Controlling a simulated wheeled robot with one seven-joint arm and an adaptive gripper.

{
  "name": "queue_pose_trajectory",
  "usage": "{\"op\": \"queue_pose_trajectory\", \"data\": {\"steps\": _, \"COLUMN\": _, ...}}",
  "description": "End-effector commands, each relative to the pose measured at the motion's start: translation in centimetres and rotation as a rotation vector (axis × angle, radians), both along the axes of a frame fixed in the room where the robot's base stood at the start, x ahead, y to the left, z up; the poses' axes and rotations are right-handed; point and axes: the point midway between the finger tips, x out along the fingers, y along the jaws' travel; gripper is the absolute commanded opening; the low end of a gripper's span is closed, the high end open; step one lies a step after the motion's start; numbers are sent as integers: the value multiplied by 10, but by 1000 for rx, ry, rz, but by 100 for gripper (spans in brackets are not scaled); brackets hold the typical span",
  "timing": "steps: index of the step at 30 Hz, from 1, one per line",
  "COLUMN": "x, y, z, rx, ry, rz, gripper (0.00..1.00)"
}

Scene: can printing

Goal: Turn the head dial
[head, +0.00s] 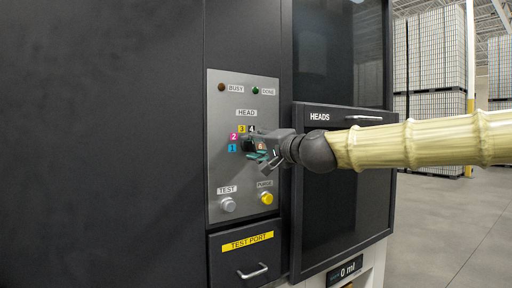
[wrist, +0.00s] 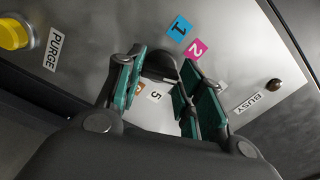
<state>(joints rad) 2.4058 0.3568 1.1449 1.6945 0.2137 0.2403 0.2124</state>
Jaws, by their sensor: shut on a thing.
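The head dial (wrist: 160,64) is a dark knob on the grey control panel (head: 217,110), under the HEAD label (head: 246,113). My gripper (head: 258,147) reaches in from the right and is shut on the dial. In the wrist view its teal finger pads (wrist: 164,78) stand on either side of the knob. Number tags ring the dial: blue 1 (head: 232,148), magenta 2 (head: 233,138), yellow 3 (head: 242,129), black 4 (head: 252,128), and white 5 (wrist: 156,96). An orange 6 tag (head: 261,146) shows between the fingers. I cannot tell which number the dial points to.
Below the dial are a grey TEST button (head: 227,205) and a yellow PURGE button (head: 267,198). BUSY (head: 221,88) and DONE (head: 255,91) lamps are above. A HEADS drawer (head: 345,119) is at right, a TEST PORT drawer (head: 243,262) below. Open floor (head: 450,220) lies at right.

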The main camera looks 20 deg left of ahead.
Motion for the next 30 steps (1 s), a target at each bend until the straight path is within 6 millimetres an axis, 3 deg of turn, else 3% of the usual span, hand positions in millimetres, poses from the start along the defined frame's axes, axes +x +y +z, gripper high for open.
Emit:
{"op": "queue_pose_trajectory", "data": {"steps": 6, "x": 1, "y": -1, "z": 2, "rx": 2, "ry": -1, "rz": -3, "gripper": 14}}
{"op": "queue_pose_trajectory", "data": {"steps": 7, "x": 1, "y": -1, "z": 2, "rx": 2, "ry": -1, "rz": -3, "gripper": 39}}
{"op": "queue_pose_trajectory", "data": {"steps": 10, "x": 1, "y": -1, "z": 2, "rx": 2, "ry": -1, "rz": -2, "gripper": 57}}
{"op": "queue_pose_trajectory", "data": {"steps": 11, "x": 1, "y": -1, "z": 1, "rx": 2, "ry": -1, "rz": -2, "gripper": 59}}
{"op": "queue_pose_trajectory", "data": {"steps": 23, "x": -2, "y": -4, "z": 1, "rx": 1, "ry": -2, "rz": -2, "gripper": 59}}
{"op": "queue_pose_trajectory", "data": {"steps": 30, "x": -21, "y": -29, "z": 2, "rx": 2, "ry": -2, "rz": -1, "gripper": 59}}
